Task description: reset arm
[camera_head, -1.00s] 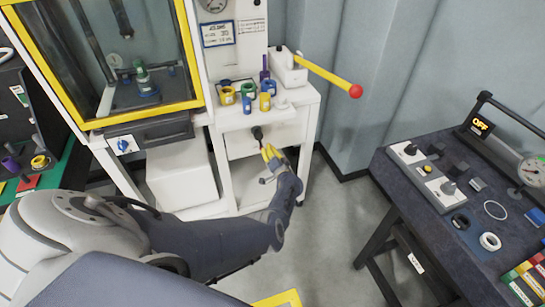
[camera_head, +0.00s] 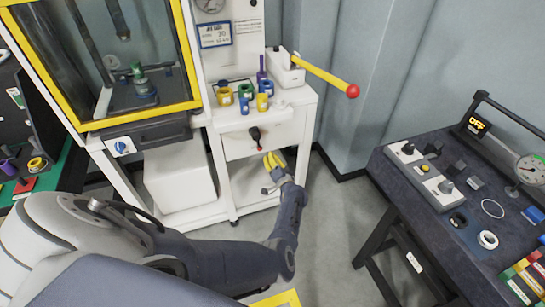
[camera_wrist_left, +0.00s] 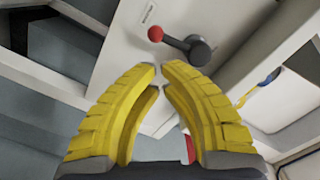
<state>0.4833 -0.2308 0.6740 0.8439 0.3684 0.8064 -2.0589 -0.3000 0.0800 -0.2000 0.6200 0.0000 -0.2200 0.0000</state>
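My left gripper (camera_head: 272,158) has yellow fingers and is in front of the white cabinet, just below a small dark lever (camera_head: 255,133) with a red end. In the left wrist view the two fingers (camera_wrist_left: 158,70) curve toward each other. A small gap is between their tips, and nothing is held. The lever's red ball (camera_wrist_left: 155,34) and dark hub (camera_wrist_left: 200,52) are beyond the fingertips, apart from them. My left arm reaches in from the lower left. My right gripper is not in view.
A yellow-framed glass chamber (camera_head: 135,120) stands left of the white cabinet (camera_head: 234,160). Several coloured rings and cups, including a green one (camera_head: 246,91), sit on its top beside a yellow handle (camera_head: 325,77). A dark table (camera_head: 400,180) with instruments stands right. Floor between is clear.

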